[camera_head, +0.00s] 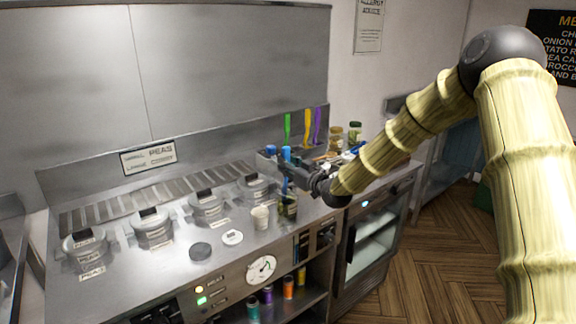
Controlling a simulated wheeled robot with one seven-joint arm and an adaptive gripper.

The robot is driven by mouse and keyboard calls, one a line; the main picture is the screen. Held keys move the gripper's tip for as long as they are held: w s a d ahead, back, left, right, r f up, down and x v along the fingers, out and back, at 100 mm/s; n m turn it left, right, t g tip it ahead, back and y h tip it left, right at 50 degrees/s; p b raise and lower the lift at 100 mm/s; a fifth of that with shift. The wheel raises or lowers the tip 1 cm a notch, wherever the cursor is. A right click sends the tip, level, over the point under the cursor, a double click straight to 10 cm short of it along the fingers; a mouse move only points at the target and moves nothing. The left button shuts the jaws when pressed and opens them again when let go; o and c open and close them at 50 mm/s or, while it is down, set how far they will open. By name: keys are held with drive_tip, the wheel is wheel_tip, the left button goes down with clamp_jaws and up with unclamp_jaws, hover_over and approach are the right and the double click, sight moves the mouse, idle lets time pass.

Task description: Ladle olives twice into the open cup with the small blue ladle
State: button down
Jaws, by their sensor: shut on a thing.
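My gripper (289,171) is over the right part of the steel counter, shut on the blue ladle (286,153). The ladle's blue handle stands up above the fingers and its shaft points down towards a dark greenish jar (288,208), which looks like the olive jar. The ladle's bowl is hidden, and I cannot tell whether it is inside the jar or behind it. The open cup (260,218) is pale and upright, just left of the jar. Its contents are too small to tell.
Several lidded pots (152,227) sit in the counter at left. A dark disc (200,251) and a white disc (232,237) lie before the cup. Green (287,128), orange (308,125) and purple (317,127) handles stand behind my gripper, with jars (355,131) at back right.

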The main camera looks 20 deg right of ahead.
sight(288, 147)
drive_tip(key=shift+r, duration=0.15)
idle(0.3)
drive_tip(key=shift+r+p, duration=1.3)
drive_tip(key=shift+r, duration=2)
drive_tip(key=shift+r+p, duration=1.25)
drive_tip(key=shift+r, duration=1.7)
